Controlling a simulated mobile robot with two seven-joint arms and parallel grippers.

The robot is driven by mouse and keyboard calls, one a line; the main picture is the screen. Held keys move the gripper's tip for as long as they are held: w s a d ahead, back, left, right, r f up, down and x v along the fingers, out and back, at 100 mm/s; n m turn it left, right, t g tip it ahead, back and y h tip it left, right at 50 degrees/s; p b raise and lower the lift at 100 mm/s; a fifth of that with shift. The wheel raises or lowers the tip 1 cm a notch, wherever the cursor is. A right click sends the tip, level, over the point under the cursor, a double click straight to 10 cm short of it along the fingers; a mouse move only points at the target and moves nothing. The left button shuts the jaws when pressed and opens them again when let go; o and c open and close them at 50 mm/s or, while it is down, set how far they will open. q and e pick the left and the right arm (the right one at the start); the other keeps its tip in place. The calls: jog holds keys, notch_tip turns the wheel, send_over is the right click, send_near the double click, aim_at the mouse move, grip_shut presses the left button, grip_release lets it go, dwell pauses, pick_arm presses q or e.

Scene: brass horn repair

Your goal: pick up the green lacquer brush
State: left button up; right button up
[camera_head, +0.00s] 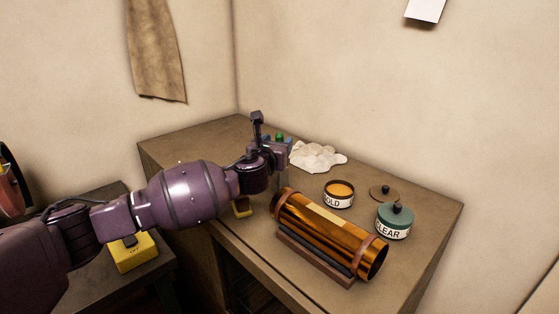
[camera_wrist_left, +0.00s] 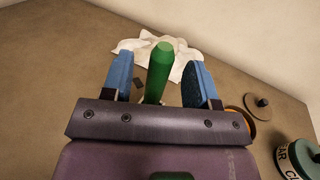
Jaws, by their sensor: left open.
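The green lacquer brush (camera_wrist_left: 158,75) shows its green handle between the two blue fingers of my left gripper (camera_wrist_left: 160,70) in the left wrist view. The fingers stand apart, with a gap on both sides of the handle. In the head view only a small green bit of the brush (camera_head: 279,137) shows at my left gripper (camera_head: 278,140), over the back of the bench. The gripper hides the rest of the brush, including its bristles. My right gripper is in neither view.
On the bench (camera_head: 185,146) lie a crumpled white cloth (camera_head: 318,157), an open GOLD tin (camera_head: 339,194), a loose lid (camera_head: 384,193) and a teal CLEAR jar (camera_head: 394,222). An amber tube (camera_head: 325,232) rests in a rack at the front. Walls stand close behind.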

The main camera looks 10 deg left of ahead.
pick_arm(q)
jog(key=shift+w+d, duration=0.2)
jog(key=shift+w, duration=1.65)
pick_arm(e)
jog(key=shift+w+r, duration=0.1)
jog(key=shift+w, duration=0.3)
pick_arm(q)
jog(key=shift+c, duration=0.5)
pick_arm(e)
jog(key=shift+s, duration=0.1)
pick_arm(q)
grip_shut()
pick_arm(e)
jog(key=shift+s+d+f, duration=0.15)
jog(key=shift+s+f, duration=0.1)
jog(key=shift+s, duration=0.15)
pick_arm(q)
jog(key=shift+r, duration=0.1)
